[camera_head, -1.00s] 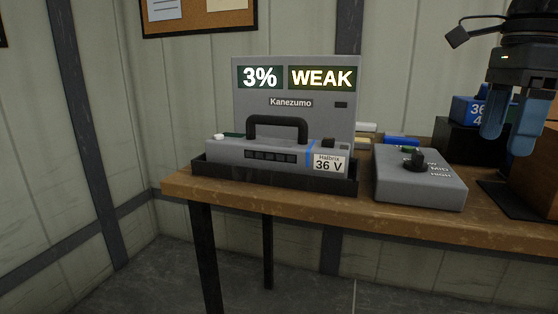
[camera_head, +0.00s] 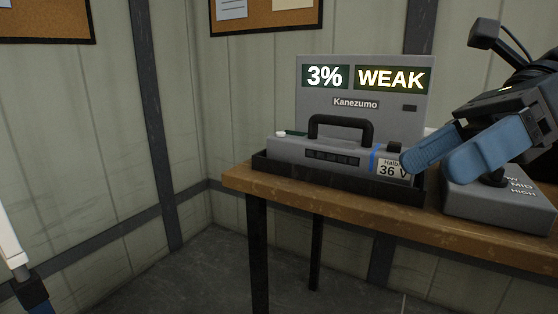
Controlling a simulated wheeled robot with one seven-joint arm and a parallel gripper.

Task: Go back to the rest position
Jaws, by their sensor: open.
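My gripper (camera_head: 428,168) is at the right, with two blue fingers apart and nothing between them. It points left and down, in front of the right end of the grey Halbrix 36 V battery (camera_head: 285,151). Its fingers hide part of the battery's label; I cannot tell whether they touch it. The battery has a black handle and lies in a black tray (camera_head: 300,177) on the bench. Behind it stands the grey Kanezumo tester (camera_head: 312,110), whose displays read "3%" and "WEAK".
A grey box with a selector knob (camera_head: 490,208) stands at the right on the wooden bench (camera_head: 238,181), partly hidden by my gripper. A cork board (camera_head: 245,18) hangs on the wall. A white and blue object (camera_head: 10,245) stands at the left edge. Floor left of the bench is clear.

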